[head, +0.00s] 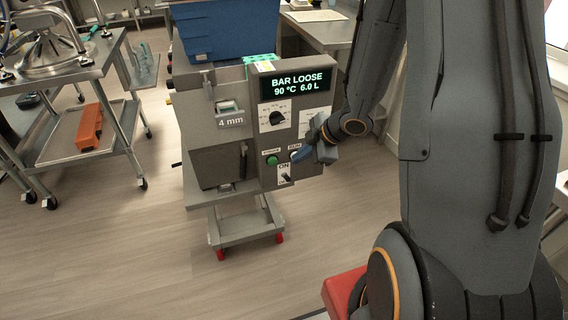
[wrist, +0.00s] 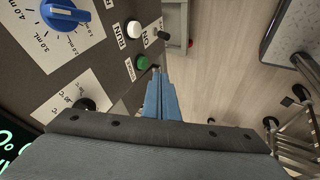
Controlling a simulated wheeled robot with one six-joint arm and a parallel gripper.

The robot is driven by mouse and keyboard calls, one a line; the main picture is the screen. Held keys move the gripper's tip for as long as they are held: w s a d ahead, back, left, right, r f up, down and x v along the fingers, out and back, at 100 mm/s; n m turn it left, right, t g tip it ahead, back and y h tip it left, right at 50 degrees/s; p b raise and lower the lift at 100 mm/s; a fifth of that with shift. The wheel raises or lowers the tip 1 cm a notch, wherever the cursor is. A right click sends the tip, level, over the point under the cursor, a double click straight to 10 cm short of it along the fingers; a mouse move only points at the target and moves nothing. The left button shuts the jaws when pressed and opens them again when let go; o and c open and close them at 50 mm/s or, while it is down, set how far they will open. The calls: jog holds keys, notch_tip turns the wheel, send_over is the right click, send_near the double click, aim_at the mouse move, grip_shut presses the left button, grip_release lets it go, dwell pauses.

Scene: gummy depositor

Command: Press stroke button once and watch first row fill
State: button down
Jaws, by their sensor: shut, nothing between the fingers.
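The panel carries a green button (head: 271,159) with a small label too blurred to read surely, and a white button labelled RUN (head: 294,155). In the wrist view the green button (wrist: 142,62) and white button (wrist: 133,28) sit side by side. My gripper (head: 300,154) is shut and empty at the panel. In the wrist view its blue fingertips (wrist: 156,70) appear beside the green button; I cannot tell whether they touch anything. The rows to be filled are not visible.
The display (head: 291,84) reads BAR LOOSE, 90 °C, 6.0 L. An ON switch (head: 286,176) sits below the buttons, and a dial (head: 276,118) above. A steel cart (head: 70,110) stands left; floor between is clear.

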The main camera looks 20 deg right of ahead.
aim_at(272, 161)
jog(key=shift+s+a+f+n+y, duration=0.1)
jog(key=shift+s+a+n+y, duration=0.2)
jog(key=shift+s+n+y, duration=0.1)
jog(key=shift+d, duration=0.1)
jog(key=shift+w+a+f+p, duration=0.35)
jog(key=shift+w+a+f, duration=0.3)
jog(key=shift+w+f, duration=0.75)
jog(key=shift+w+a+f+p, duration=0.3)
jog(key=shift+w+a+f, duration=0.35)
jog(key=shift+w+f, duration=0.75)
jog(key=shift+w+a+f+p, duration=0.35)
jog(key=shift+w+a+f, duration=0.3)
jog(key=shift+w+f, duration=0.75)
jog(key=shift+w+r, duration=0.15)
jog(key=shift+r, duration=0.05)
